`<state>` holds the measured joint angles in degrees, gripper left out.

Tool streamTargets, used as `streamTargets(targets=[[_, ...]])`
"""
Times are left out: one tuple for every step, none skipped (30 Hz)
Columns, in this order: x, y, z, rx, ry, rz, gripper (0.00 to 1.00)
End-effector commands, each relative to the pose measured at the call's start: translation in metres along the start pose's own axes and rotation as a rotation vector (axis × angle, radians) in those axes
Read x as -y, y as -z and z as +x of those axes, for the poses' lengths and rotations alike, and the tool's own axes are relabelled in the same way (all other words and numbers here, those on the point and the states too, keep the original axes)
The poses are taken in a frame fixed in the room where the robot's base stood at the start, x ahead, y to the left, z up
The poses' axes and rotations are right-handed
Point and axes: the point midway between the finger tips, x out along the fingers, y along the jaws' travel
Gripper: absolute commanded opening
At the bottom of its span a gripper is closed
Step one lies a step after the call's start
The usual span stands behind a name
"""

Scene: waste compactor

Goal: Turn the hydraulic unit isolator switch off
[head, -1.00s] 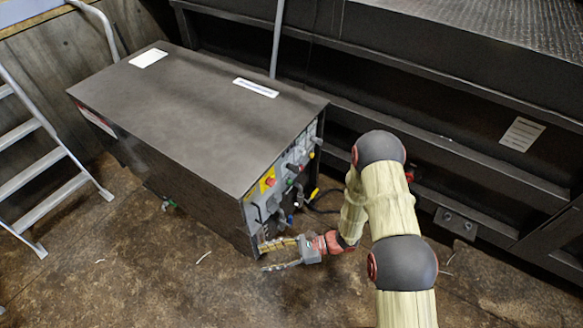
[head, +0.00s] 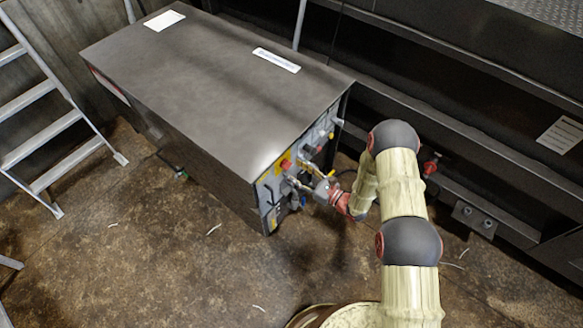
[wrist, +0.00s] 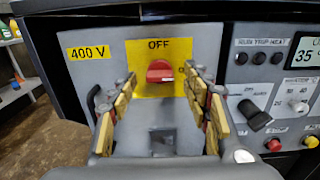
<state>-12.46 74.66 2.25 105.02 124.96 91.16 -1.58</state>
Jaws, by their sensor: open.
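The isolator switch is a red rotary knob (wrist: 160,71) on a yellow plate marked OFF at the top. It is on the end panel of the hydraulic unit (head: 215,80), and its red knob also shows small in the head view (head: 285,163). My gripper (wrist: 160,82) is open in front of the panel, its two padded fingers left and right of the knob with a gap on each side. Nothing is held. In the head view, my gripper (head: 304,178) faces the panel. The knob's exact angle is hard to read.
Right of the switch are a black selector (wrist: 255,115), small dials, coloured buttons and a display (wrist: 306,52). A 400 V label (wrist: 88,53) is at left. A ladder (head: 50,140) stands left of the unit. The floor in front is mostly clear.

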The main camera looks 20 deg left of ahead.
Motion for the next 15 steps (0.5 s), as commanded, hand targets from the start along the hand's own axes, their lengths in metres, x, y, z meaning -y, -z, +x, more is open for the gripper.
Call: streamTargets(targets=[[-0.001,0.001,0.007,0.001,-0.002,-0.001,0.48],[-0.001,0.001,0.011,0.000,-0.003,-0.001,0.48],[-0.001,0.001,0.014,0.000,-0.002,-0.001,0.48],[0.000,0.001,0.017,0.000,-0.001,-0.001,0.48],[0.000,0.001,0.019,0.000,-0.001,-0.001,0.48],[0.000,0.001,0.021,0.000,0.000,-0.001,0.48],[0.000,0.001,0.022,-0.001,0.000,0.000,0.48],[0.000,0.001,0.023,-0.001,0.000,0.000,0.48],[0.000,0.001,0.024,-0.001,0.000,0.001,0.48],[0.000,0.001,0.024,-0.001,0.000,0.001,0.48],[0.000,0.001,0.024,-0.001,0.000,0.001,0.48],[0.000,0.000,0.024,-0.001,0.000,0.001,0.48],[0.000,0.000,0.024,-0.001,0.000,0.001,0.48],[0.000,0.000,0.024,-0.001,0.000,0.001,0.48],[0.000,0.000,0.024,-0.001,0.000,0.001,0.48]])
